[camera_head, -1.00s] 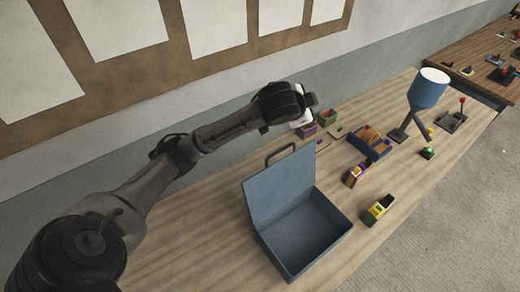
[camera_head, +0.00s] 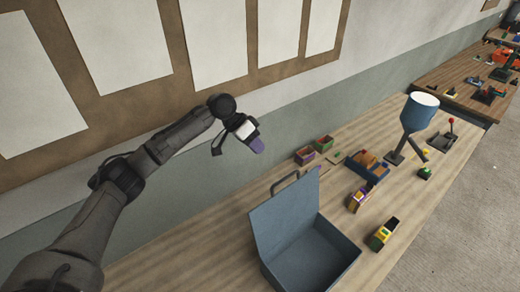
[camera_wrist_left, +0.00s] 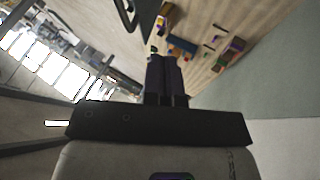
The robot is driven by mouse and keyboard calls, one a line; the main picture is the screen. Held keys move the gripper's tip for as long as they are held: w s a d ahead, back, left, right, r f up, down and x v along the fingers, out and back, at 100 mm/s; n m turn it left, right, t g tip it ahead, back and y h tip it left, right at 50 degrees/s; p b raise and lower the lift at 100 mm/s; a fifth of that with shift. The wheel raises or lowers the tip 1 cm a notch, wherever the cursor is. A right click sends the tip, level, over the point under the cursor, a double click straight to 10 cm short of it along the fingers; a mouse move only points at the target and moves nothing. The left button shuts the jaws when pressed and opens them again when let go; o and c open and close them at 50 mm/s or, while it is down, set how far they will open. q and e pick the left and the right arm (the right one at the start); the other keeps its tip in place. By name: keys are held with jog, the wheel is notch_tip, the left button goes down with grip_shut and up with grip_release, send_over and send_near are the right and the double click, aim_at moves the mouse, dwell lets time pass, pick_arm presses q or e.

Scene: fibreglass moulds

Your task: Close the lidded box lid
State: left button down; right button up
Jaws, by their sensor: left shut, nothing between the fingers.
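The lidded box (camera_head: 325,256) is blue-grey and stands on the wooden table, its inside empty. Its lid (camera_head: 287,215) stands up, open, with a dark handle (camera_head: 285,181) on its top edge. My left gripper (camera_head: 257,146) is in the air above and behind the lid, near the wall, apart from the box. Its fingers are shut with nothing between them. In the left wrist view the shut fingers (camera_wrist_left: 166,76) point toward the table, and a dark handle-like frame shows at the top edge. My right gripper is not in view.
A wall with pinned sheets stands behind.

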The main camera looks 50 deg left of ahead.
pick_arm(q)
jog(key=w+d+f+p, duration=0.2)
jog(key=d+f+p, duration=0.1)
jog(key=d+f, duration=0.3)
jog(key=shift+d, duration=1)
jog(key=shift+w, duration=0.1)
jog(key=shift+d, duration=0.1)
